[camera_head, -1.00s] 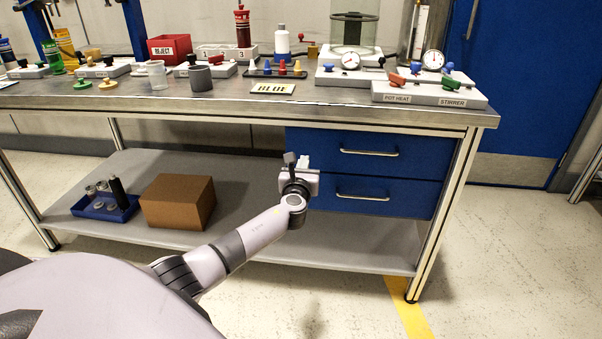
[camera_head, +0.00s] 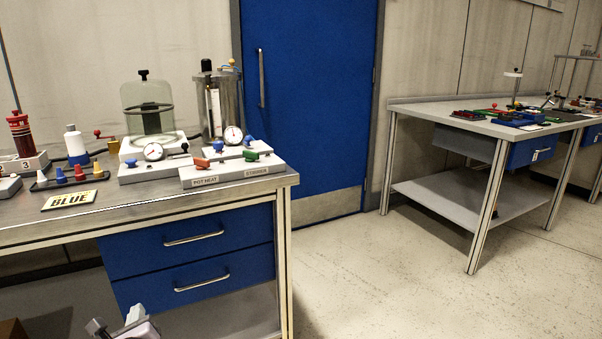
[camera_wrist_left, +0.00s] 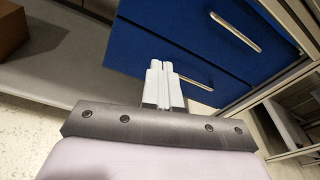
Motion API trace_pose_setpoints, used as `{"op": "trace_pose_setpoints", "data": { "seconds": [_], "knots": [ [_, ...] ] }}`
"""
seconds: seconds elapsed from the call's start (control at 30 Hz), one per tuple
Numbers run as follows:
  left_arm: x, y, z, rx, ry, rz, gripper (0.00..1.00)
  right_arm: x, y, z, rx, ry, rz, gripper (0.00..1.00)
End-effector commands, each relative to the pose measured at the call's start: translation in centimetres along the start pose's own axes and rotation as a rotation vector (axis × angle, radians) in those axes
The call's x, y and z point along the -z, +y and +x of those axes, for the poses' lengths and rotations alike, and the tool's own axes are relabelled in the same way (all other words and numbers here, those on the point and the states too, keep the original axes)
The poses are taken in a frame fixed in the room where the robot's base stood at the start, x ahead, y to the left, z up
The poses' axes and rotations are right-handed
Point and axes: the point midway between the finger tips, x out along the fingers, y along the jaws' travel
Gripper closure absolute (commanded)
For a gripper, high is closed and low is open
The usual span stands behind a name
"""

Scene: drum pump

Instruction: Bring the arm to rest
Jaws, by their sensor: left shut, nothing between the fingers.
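Most of my left arm is below the head view. My right gripper is not in view.
The bench top holds the pot heat and stirrer unit (camera_head: 232,172), a BLUE sign (camera_head: 69,200) and a tray of coloured cones (camera_head: 70,178). A blue door (camera_head: 310,100) stands behind. A second table (camera_head: 420,112) stands at right. Open floor (camera_head: 380,270) lies between.

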Motion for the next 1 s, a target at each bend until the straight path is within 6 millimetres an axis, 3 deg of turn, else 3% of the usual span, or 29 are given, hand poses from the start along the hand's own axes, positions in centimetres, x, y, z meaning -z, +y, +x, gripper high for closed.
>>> {"op": "trace_pose_setpoints", "data": {
  "seconds": [0.03, 0.1, 0.2, 0.4, 0.57, 0.73, 0.8, 1.0],
  "knots": [
    [2.8, 0.0, -2.1, 0.007, 0.08, -0.143, 1.0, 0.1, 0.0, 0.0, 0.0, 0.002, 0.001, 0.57],
    [6.3, -0.1, -5.2, -0.003, 0.197, -0.39, 1.0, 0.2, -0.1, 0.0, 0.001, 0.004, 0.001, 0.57],
    [10.5, -0.5, -10.1, -0.052, 0.359, -0.758, 1.0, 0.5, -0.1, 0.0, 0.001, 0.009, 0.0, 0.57],
    [15.3, -1.4, -20.1, -0.276, 0.621, -1.478, 1.0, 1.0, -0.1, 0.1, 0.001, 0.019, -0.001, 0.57],
    [16.2, -2.1, -26.4, -0.509, 0.735, -1.958, 1.0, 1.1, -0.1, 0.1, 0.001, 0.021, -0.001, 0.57],
    [15.5, -2.8, -31.5, -0.774, 0.78, -2.389, 1.0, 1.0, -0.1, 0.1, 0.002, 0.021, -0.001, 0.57],
    [13.4, -3.4, -31.6, -0.776, 0.778, -2.406, 1.0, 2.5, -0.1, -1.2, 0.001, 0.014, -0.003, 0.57],
    [9.9, -4.1, -32.1, -0.769, 0.768, -2.394, 1.0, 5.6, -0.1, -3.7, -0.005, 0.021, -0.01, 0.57]
  ]
}}
